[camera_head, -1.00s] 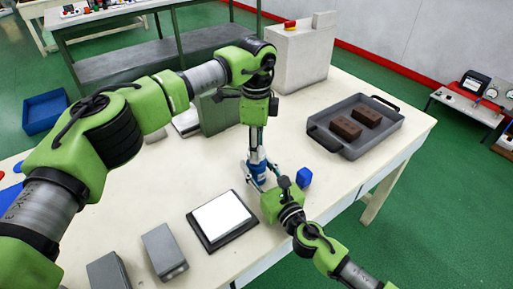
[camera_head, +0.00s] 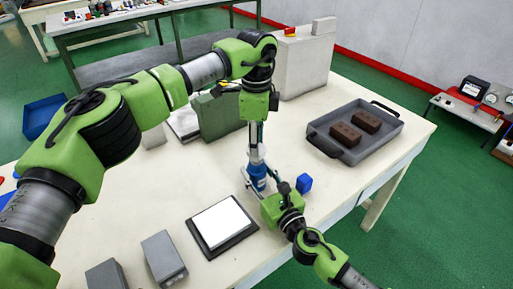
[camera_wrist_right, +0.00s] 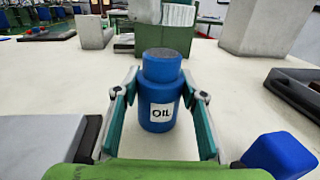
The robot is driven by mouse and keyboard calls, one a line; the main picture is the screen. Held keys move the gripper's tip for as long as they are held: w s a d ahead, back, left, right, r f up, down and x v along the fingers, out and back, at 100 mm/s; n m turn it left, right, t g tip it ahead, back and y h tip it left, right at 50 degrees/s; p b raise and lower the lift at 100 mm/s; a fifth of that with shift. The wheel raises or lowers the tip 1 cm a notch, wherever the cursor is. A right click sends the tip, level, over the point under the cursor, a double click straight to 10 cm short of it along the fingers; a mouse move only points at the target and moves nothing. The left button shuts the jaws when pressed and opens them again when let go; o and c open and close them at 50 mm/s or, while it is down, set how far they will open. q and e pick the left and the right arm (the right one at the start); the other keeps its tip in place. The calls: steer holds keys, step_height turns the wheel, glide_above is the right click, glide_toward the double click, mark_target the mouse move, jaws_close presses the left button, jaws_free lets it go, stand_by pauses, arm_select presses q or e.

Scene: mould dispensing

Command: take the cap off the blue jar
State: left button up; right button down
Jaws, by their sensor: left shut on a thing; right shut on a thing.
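The blue jar (camera_head: 258,178), labelled OIL, stands upright on the pale table and shows large in the right wrist view (camera_wrist_right: 158,112). Its narrower neck has a flat dark grey top. My right gripper (camera_head: 268,187) is shut around the jar's body, one finger on each side in the right wrist view (camera_wrist_right: 159,108). My left gripper (camera_head: 257,153) points straight down above the jar and is shut on a small pale thing, apparently the cap, mostly hidden between its fingers. No left finger touches the jar's top in the right wrist view.
A blue block (camera_head: 304,183) lies just right of my right gripper. A white-topped dark plate (camera_head: 206,247) lies left of the jar. A grey tray (camera_head: 352,155) with two brown blocks is at right. Grey blocks (camera_head: 162,257) stand at front left.

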arm_select(q)
step_height(320, 180, up, 2)
steer(key=shift+r, duration=0.25)
arm_select(e)
steer(key=c, duration=1.2)
jaws_free()
